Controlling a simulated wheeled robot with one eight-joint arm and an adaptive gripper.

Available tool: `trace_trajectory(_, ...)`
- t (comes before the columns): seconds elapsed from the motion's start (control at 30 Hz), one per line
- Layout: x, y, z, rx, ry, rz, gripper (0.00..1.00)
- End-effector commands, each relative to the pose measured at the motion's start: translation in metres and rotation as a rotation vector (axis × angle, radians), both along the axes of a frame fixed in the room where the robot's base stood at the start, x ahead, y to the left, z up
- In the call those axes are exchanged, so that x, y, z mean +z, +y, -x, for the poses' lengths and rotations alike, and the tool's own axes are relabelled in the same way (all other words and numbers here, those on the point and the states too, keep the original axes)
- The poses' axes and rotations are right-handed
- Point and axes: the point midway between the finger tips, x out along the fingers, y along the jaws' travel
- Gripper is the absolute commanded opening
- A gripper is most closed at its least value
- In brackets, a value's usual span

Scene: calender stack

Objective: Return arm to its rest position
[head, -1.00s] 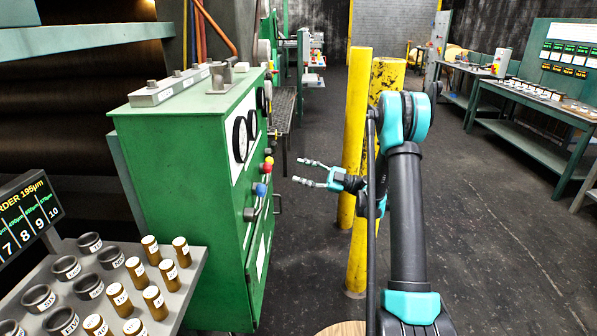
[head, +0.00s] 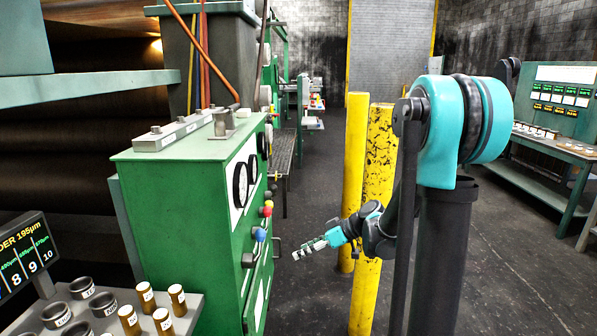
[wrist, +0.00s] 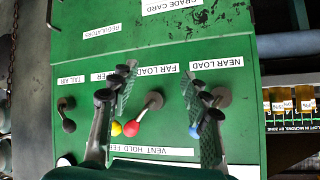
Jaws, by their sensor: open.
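My gripper (head: 310,249) is open and empty, held out to the left of my arm in front of the green cabinet (head: 165,215). In the wrist view, its two fingers (wrist: 165,110) are spread over the cabinet's lever panel. Between and beside them show levers with a red knob (wrist: 131,128), a yellow knob (wrist: 116,128), a blue knob (wrist: 194,132) and a black knob (wrist: 69,126). Labels there read NEAR LOAD and FAR LOAD upside down. I cannot tell how far the fingertips are from the levers.
Two yellow posts (head: 377,190) stand behind my gripper, close to my arm. A tray (head: 188,320) with several brown cylinders and dark rings is at the lower left, beside a display (head: 25,255). A bench (head: 550,150) stands at the right. The floor (head: 520,270) right of my arm is clear.

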Motion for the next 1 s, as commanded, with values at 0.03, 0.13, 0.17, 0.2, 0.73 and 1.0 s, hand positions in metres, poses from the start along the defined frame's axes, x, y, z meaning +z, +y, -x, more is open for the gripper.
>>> trace_trajectory(0.03,-0.004,-0.007,0.017,-0.050,0.051,0.044,0.47)
trace_trajectory(0.13,-0.016,-0.026,0.045,-0.176,0.152,0.139,0.47)
trace_trajectory(0.17,-0.019,-0.032,0.053,-0.218,0.179,0.166,0.47)
trace_trajectory(0.2,-0.024,-0.040,0.065,-0.273,0.212,0.200,0.47)
trace_trajectory(0.73,-0.070,-0.158,0.185,-0.980,0.366,0.487,0.47)
trace_trajectory(1.0,-0.072,-0.169,0.192,-1.048,0.361,0.499,0.47)
